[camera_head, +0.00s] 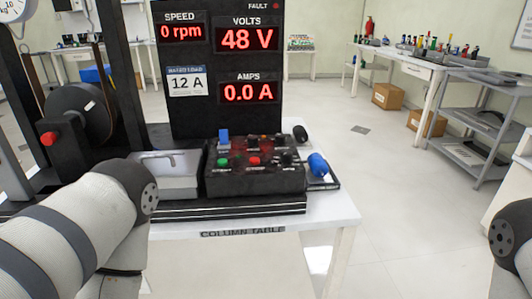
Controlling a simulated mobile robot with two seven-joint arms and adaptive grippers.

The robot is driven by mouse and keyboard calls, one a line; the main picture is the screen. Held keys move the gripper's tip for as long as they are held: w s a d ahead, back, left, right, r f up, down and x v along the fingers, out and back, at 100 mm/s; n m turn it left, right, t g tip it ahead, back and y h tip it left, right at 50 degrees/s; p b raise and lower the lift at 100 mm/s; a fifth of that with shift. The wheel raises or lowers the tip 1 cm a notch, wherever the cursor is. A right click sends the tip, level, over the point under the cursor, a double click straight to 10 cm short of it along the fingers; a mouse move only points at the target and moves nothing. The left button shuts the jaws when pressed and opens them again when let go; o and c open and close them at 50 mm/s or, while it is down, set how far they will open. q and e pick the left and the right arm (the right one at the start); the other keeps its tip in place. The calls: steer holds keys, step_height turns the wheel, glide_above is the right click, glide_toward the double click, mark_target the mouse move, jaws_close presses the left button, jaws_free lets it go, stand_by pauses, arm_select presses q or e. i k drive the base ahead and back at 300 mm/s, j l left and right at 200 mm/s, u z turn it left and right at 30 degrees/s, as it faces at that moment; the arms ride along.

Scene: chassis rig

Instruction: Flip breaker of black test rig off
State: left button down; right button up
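The black test rig (223,110) stands on a white table. Its panel reads 0 rpm, 48 V and 0.0 A, with a 12 A label. At its foot is a black control box (250,182) with a green button (223,162), a red button (254,161) and dark knobs. A small blue upright part (224,136) rises at the box's back left; I cannot tell whether it is the breaker lever. A blue rounded handle (318,164) sits at the box's right.
A dark wheel (78,112) and a red knob (48,138) are farther left. The white table's (332,212) right end is clear. A grey shelf cart (482,125) stands at the right, beyond open floor.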

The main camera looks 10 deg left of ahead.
mark_target(224, 139)
steer(key=i+j+u, duration=0.25)
steer(key=i, duration=0.2)
steer(key=i+j+u, duration=0.1)
steer(key=i+u, duration=0.2)
steer(key=i, duration=0.2)
steer(key=k+j, duration=0.2)
steer(key=i+l, duration=0.15)
steer(key=i, duration=0.05)
